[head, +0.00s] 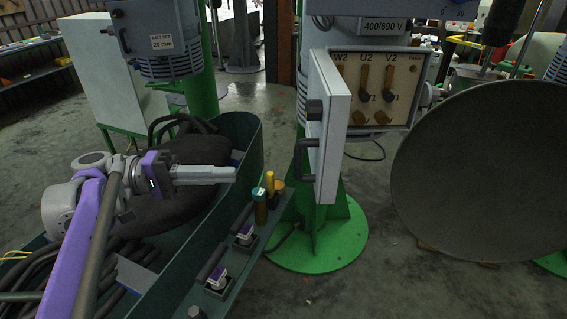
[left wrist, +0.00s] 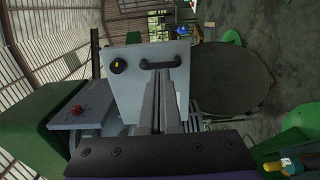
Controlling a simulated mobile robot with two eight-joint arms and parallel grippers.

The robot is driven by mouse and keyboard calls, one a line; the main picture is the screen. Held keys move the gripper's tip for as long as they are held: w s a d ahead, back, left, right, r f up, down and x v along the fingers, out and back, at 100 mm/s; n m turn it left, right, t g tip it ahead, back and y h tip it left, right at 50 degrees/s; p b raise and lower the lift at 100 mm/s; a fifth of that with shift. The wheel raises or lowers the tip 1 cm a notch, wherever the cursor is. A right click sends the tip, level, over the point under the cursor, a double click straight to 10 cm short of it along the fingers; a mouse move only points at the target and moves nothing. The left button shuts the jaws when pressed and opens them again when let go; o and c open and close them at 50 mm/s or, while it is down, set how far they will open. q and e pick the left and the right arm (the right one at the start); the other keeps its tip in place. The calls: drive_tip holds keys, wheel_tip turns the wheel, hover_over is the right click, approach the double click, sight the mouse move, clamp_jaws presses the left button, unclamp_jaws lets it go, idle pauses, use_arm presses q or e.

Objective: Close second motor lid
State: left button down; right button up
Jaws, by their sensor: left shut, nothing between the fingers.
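The motor lid (head: 334,135) is a light grey panel standing swung open at the left side of the terminal box (head: 383,85). The box's panel shows several brass terminals and W2, U2, V2 marks. A black knob (head: 315,110) and a black handle (head: 312,158) are on the lid's outer face. In the left wrist view, the lid (left wrist: 130,95) faces me, with its handle (left wrist: 161,65) near the top. My left gripper (head: 234,174) is shut and empty, to the left of the lid with a gap in the head view. The shut fingers (left wrist: 163,85) point toward the handle. My right gripper is not seen.
A green bin (head: 250,150) with dark contents lies below my left arm. A tool shelf (head: 262,232) with bottles runs along its right side. A large dark round disc (head: 485,170) stands right of the terminal box. A green base plate (head: 325,245) is below.

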sight(319, 174)
use_arm(q)
drive_tip(key=d, duration=0.9)
drive_tip(key=w+d, duration=0.1)
drive_tip(key=d, duration=0.4)
drive_tip(key=shift+w+p, duration=0.1)
drive_tip(key=shift+p, duration=0.25)
